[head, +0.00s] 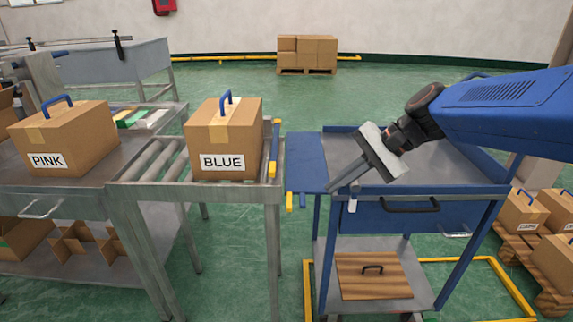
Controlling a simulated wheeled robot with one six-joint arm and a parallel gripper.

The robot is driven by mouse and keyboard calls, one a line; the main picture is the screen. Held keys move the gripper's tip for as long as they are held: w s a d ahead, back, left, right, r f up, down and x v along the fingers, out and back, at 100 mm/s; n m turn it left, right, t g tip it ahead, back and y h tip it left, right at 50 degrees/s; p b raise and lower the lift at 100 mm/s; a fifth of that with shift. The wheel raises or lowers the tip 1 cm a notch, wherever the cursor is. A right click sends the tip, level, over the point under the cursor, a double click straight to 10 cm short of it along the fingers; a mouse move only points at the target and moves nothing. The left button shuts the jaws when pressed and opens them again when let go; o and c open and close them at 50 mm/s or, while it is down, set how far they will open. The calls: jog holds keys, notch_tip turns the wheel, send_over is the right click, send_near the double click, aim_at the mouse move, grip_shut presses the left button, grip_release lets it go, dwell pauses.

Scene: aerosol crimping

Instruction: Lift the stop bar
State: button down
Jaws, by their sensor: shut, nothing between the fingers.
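A narrow blue bar with yellow parts (274,150), which looks like the stop bar, stands at the right end of the roller conveyor (150,163), just right of the BLUE box. The BLUE box (224,135) is a cardboard box with a blue handle and sits on the rollers. My gripper (345,183) comes in from the right over the blue cart. Its fingers are shut and empty, pointing down and left, to the right of the bar and apart from it.
A blue flap (306,162) lies between the conveyor end and the cart (430,158). The PINK box (62,140) sits on the metal table at left. Boxes on a pallet (525,212) stand at the right. Open green floor lies behind.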

jog(key=w+a+m+y, duration=0.1)
jog(key=w, duration=0.1)
jog(key=w+a+r+m, duration=0.1)
jog(key=w, duration=0.1)
jog(key=w+a+m+y, duration=0.1)
jog(key=w, duration=0.1)
jog(key=shift+w+r+g+y, duration=0.15)
jog(key=shift+w+g+y, duration=0.15)
jog(key=shift+w, duration=0.1)
jog(key=w+m+y, duration=0.1)
jog(key=w+m, duration=0.1)
jog(key=w+f+m+y, duration=0.1)
jog(key=w+m, duration=0.1)
jog(key=w+m+y, duration=0.1)
jog(key=w+m, duration=0.1)
jog(key=w, duration=0.1)
jog(key=shift+d+f+g, duration=0.25)
jog(key=shift+f+g, duration=0.05)
jog(key=x, duration=1)
jog(key=shift+r, duration=0.1)
